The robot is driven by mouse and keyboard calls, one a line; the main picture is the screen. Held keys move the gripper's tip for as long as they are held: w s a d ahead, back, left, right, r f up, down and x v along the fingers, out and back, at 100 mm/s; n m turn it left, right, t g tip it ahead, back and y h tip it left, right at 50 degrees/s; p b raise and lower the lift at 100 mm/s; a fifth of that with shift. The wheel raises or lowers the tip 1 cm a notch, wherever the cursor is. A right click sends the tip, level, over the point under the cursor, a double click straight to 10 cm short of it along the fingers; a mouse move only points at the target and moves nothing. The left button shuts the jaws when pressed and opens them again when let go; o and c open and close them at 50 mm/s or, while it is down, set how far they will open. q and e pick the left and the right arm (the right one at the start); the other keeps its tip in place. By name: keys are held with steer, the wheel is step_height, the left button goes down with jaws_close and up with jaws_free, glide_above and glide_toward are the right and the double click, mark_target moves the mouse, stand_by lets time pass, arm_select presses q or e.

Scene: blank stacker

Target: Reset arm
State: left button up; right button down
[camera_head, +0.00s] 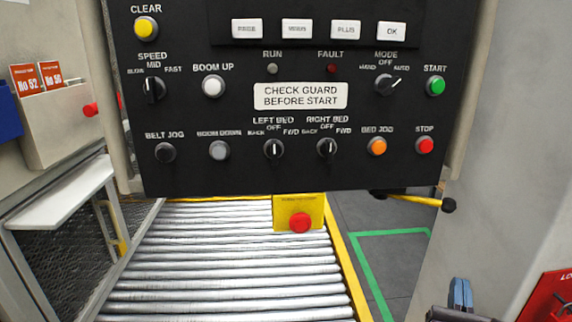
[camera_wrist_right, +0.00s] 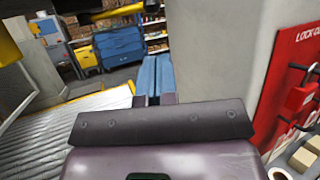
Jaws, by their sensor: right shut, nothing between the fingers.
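My right gripper (camera_head: 460,294) shows at the bottom right of the head view, with blue fingers. In the right wrist view its two blue fingers (camera_wrist_right: 155,76) lie side by side, shut with nothing between them, pointing away over the floor. It is apart from the black control panel (camera_head: 300,95), which fills the top of the head view with its knobs and buttons. My left gripper is not in either view.
A roller conveyor (camera_head: 230,265) runs below the panel, with a red stop button (camera_head: 300,223) on a yellow box. A grey wall or column (camera_head: 510,130) and a red lockout board (camera_head: 548,298) stand close on the right. A white shelf (camera_head: 62,195) is at left.

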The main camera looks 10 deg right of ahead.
steer(key=s+a+f+n+y+p, duration=0.35)
steer(key=n+y, duration=0.25)
steer(key=n, duration=0.8)
steer(key=s+a+f+n+y+p, duration=0.2)
steer(key=s+a+n+y+p, duration=0.3)
steer(key=n, duration=0.9)
arm_select(q)
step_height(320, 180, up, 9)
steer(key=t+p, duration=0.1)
steer(key=p, duration=0.1)
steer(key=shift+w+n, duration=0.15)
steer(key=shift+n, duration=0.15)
arm_select(e)
steer(key=s+f+n+g+y, duration=0.1)
steer(key=s+f+n+g, duration=0.6)
steer(key=s+f+n, duration=0.5)
steer(key=n, duration=0.3)
steer(key=shift+d+f+n+g, duration=0.15)
steer(key=shift+f+n+g, duration=0.15)
steer(key=shift+g, duration=0.1)
